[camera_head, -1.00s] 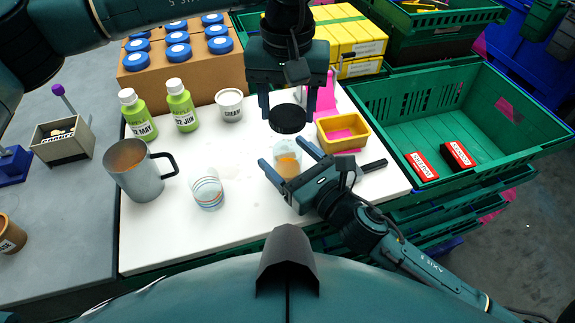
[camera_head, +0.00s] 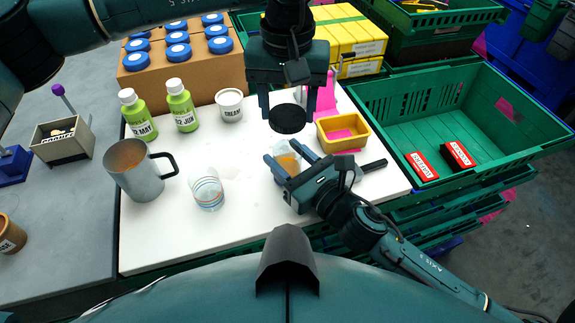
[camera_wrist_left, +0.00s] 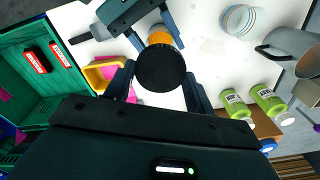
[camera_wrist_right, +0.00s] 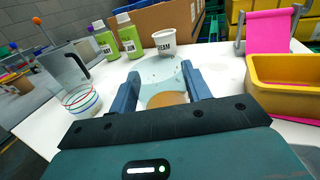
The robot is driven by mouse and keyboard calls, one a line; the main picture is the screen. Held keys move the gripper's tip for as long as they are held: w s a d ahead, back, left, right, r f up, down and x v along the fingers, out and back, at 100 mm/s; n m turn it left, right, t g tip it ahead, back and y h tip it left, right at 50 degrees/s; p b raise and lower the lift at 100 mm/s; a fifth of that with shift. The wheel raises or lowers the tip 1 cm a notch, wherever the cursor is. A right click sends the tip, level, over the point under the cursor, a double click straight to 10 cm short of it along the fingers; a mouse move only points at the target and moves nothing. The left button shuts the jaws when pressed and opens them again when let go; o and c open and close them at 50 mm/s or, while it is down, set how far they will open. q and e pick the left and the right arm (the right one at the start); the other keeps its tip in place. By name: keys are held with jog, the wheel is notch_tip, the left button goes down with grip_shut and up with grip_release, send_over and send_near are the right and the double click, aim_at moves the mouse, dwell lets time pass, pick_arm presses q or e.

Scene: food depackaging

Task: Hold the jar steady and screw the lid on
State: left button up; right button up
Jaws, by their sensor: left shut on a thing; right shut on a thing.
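The glass jar (camera_head: 289,164) with orange contents stands on the white board. My right gripper (camera_head: 282,151) is shut around its sides. In the right wrist view the clear jar (camera_wrist_right: 163,75) sits between the two fingers, its orange contents low down. My left gripper (camera_head: 288,106) is above, pointing down, shut on the round black lid (camera_head: 287,119). The lid is above the jar, with a gap between them in the right wrist view, where the lid is out of sight. In the left wrist view the lid (camera_wrist_left: 161,68) partly covers the jar (camera_wrist_left: 160,38).
A yellow tray (camera_head: 342,131) and a dark-handled tool (camera_head: 374,165) lie to the right. A striped glass (camera_head: 208,192), a grey mug (camera_head: 138,178), a white cup (camera_head: 230,105) and two green bottles (camera_head: 182,108) stand left. The front of the board is clear.

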jog(key=shift+c, duration=1.1)
pick_arm(q)
send_over(289, 141)
jog(key=s, duration=0.2)
jog(key=shift+a+f, duration=0.15)
jog(key=shift+f, duration=2.4)
jog(key=shift+f, duration=0.85)
jog(key=shift+f, duration=0.55)
pick_arm(e)
grip_shut()
pick_arm(q)
jog(key=m, duration=1)
jog(key=shift+s, duration=0.1)
